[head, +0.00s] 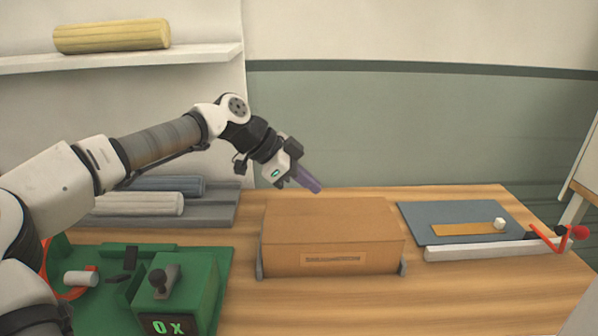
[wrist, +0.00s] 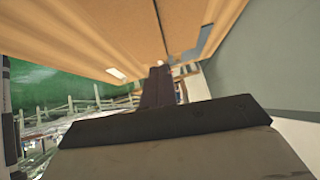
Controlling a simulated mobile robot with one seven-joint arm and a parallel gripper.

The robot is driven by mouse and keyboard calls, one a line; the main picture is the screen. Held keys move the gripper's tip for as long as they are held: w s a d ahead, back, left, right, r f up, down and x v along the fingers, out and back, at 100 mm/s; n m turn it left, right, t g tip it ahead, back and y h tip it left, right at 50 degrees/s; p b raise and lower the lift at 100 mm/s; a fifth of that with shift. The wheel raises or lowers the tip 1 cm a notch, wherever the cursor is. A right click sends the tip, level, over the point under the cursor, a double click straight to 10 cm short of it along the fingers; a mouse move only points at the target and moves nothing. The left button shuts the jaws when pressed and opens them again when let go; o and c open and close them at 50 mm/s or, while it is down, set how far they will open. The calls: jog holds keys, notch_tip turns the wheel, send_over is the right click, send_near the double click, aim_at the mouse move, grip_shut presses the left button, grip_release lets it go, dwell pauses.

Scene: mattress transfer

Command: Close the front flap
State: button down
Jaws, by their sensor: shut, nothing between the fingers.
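A brown cardboard box (head: 330,232) sits on the wooden table in the middle of the head view. Its top (head: 330,215) looks flat and covered, and its front face carries a slot-like label (head: 332,259). I cannot make out a separate raised front flap. My gripper (head: 312,185), with purple fingers, is above the box's back edge, pointing down and to the right, and looks apart from it. It is shut and empty. The wrist view shows the fingers (wrist: 157,86) close together, with a brown surface beyond them; I cannot tell how near it is.
Grey brackets (head: 403,268) flank the box. At left are a green station (head: 180,300) and grey rolls (head: 140,204) on a grey tray. At right, a blue-grey mat (head: 420,214) lies behind a white bar (head: 480,249) with a red handle. A yellow roll (head: 112,36) rests on a shelf.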

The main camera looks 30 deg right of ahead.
aim_at(337, 218)
jog(key=x, duration=0.4)
jog(key=f, duration=0.1)
jog(key=f+p, duration=0.1)
jog(key=f, duration=0.1)
jog(key=shift+d+f, duration=0.15)
jog(key=shift+d, duration=0.15)
jog(key=shift+w+f, duration=0.1)
jog(key=shift+f, duration=0.45)
jog(key=shift+p, duration=0.3)
